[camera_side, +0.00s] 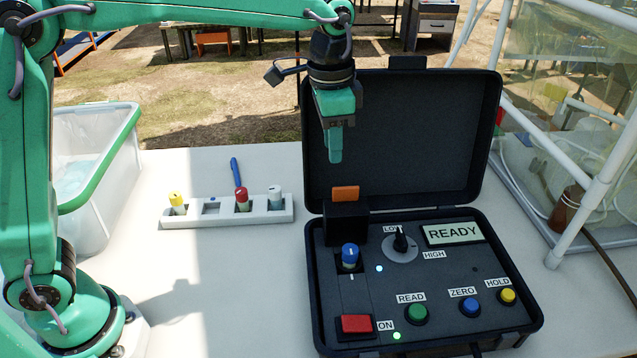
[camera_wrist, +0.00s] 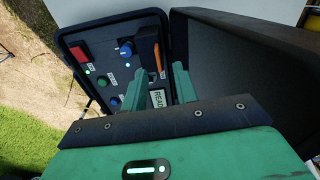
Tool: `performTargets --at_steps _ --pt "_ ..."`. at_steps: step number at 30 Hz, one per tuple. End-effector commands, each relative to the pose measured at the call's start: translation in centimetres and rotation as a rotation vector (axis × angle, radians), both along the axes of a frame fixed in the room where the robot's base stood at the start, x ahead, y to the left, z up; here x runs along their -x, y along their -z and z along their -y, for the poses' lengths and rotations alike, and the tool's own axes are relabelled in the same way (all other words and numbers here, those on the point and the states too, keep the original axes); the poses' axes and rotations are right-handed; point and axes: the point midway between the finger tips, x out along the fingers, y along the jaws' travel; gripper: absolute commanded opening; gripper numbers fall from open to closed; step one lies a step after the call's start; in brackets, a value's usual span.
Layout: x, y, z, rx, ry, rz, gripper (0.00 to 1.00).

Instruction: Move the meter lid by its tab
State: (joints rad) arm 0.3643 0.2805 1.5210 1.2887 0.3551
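The small black meter lid (camera_side: 345,222) stands upright behind the sample well, with its orange tab (camera_side: 345,194) on top. In the wrist view the lid (camera_wrist: 146,45) and tab (camera_wrist: 158,60) show just beyond my fingers. A blue-capped vial (camera_side: 349,256) sits in the well in front of the lid. My gripper (camera_side: 335,158) hangs above the tab, apart from it, in front of the raised case lid. In the wrist view its two green fingers (camera_wrist: 158,84) are spread with nothing between them. In the side view the fingers overlap.
The large case lid (camera_side: 430,120) stands open behind the panel. The panel bears a dial (camera_side: 400,243), a READY display (camera_side: 453,233), a red switch (camera_side: 356,324) and several buttons. A white vial rack (camera_side: 265,212) and a green-rimmed bin (camera_side: 105,180) are to the left.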

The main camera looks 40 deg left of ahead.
Motion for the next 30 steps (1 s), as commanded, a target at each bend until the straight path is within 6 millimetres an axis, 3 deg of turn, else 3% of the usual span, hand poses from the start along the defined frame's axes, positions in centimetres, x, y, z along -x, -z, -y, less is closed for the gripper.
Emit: performTargets --at_steps 6,20,30 --pt "-1.2 1.3 2.1 -0.014 0.059 -0.033 0.29" --pt "-1.4 2.3 2.3 -0.017 0.067 -0.039 0.29" --pt "-1.4 6.0 2.2 -0.017 0.066 -0.041 0.29"
